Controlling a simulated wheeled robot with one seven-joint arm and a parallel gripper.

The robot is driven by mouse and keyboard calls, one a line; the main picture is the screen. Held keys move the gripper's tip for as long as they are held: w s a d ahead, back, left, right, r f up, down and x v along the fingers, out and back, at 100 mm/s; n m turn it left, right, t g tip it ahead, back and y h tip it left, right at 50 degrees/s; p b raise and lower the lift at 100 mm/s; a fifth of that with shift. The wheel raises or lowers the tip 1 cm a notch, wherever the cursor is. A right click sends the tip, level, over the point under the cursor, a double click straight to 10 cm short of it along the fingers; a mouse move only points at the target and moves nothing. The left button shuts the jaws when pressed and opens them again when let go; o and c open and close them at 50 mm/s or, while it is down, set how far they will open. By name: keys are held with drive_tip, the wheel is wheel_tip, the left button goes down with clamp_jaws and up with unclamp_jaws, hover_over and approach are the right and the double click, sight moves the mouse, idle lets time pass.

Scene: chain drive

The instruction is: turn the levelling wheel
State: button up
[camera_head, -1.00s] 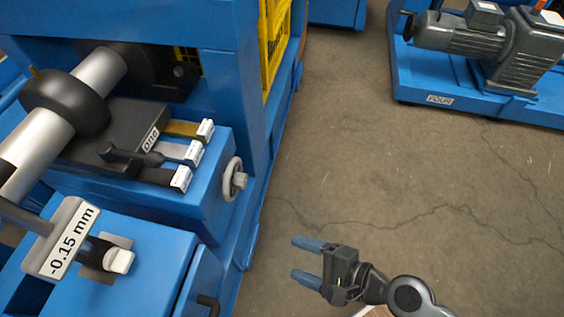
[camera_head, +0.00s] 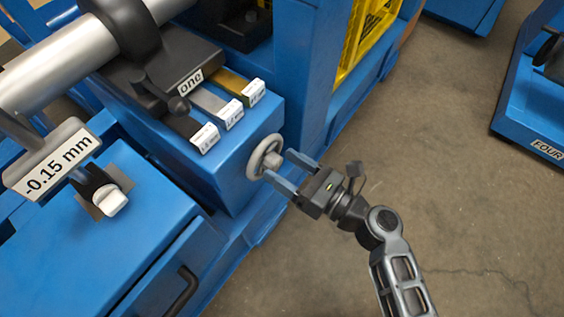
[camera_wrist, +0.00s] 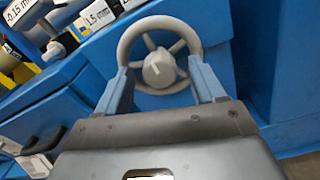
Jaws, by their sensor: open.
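The levelling wheel (camera_head: 265,156) is a small grey spoked handwheel on the side of a blue machine block. My gripper (camera_head: 289,170) is open, with its two blue fingers pointing at the wheel from the right. In the wrist view the wheel (camera_wrist: 158,58) is straight ahead, with a round hub at its middle. The fingertips of my gripper (camera_wrist: 161,85) lie on either side of the hub, over the lower part of the rim. I cannot tell whether they touch it.
Several white-tagged shim strips (camera_head: 229,113) stick out above the wheel. A plate reading -0.15 mm (camera_head: 55,165) and a black handle (camera_head: 184,290) are at the left. Yellow guarding (camera_head: 365,35) stands behind.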

drive_tip(key=shift+x, duration=0.9)
drive_tip(key=shift+c, duration=0.3)
drive_tip(key=c, duration=1)
drive_tip(key=shift+s+n, duration=0.1)
drive_tip(key=shift+n, duration=0.2)
